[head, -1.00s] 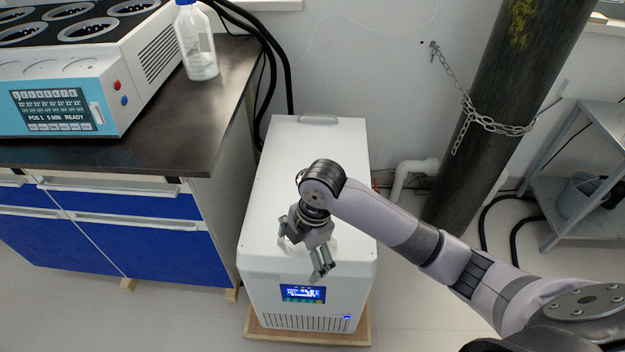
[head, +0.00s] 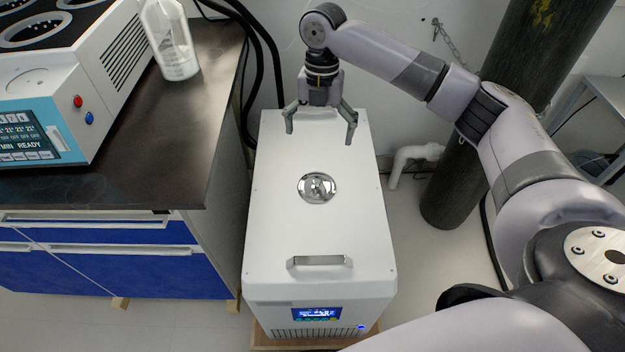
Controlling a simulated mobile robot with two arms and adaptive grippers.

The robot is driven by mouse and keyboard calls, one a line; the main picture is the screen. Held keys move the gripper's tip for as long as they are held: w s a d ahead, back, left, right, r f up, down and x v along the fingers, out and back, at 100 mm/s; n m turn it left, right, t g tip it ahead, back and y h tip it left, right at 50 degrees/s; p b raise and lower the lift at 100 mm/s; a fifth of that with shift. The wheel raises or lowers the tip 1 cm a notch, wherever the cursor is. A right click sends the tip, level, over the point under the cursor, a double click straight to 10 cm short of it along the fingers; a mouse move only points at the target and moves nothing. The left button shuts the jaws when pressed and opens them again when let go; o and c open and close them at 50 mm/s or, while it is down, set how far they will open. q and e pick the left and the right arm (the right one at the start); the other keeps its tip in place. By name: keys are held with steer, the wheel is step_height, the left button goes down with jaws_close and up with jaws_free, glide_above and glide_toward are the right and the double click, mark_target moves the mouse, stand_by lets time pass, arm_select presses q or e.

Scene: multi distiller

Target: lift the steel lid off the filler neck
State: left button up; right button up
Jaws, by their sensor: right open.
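The steel lid (head: 317,187) is a shiny round disc in the middle of the top of the white floor unit (head: 275,225). It looks closed over the filler neck, which I cannot see beneath it. My right gripper (head: 319,134) is open and empty, with its fingers spread and pointing down. In the picture it is above the lid, over the back part of the unit's top, and apart from the lid. My left gripper is not in view.
A metal handle (head: 320,261) crosses the unit's top near its front. A dark bench (head: 170,140) with a bottle (head: 170,45) and a heating device (head: 85,75) stands close on the left. A dark cylinder (head: 455,190) and white pipe (head: 412,156) are at the right.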

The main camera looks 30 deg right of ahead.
steer(key=b, duration=0.2)
glide_above(317, 180)
step_height(317, 180, down, 9)
steer(key=shift+w+d+r, duration=0.1)
steer(key=shift+d, duration=0.05)
steer(key=shift+f+b, duration=0.5)
steer(key=shift+f, duration=2.65)
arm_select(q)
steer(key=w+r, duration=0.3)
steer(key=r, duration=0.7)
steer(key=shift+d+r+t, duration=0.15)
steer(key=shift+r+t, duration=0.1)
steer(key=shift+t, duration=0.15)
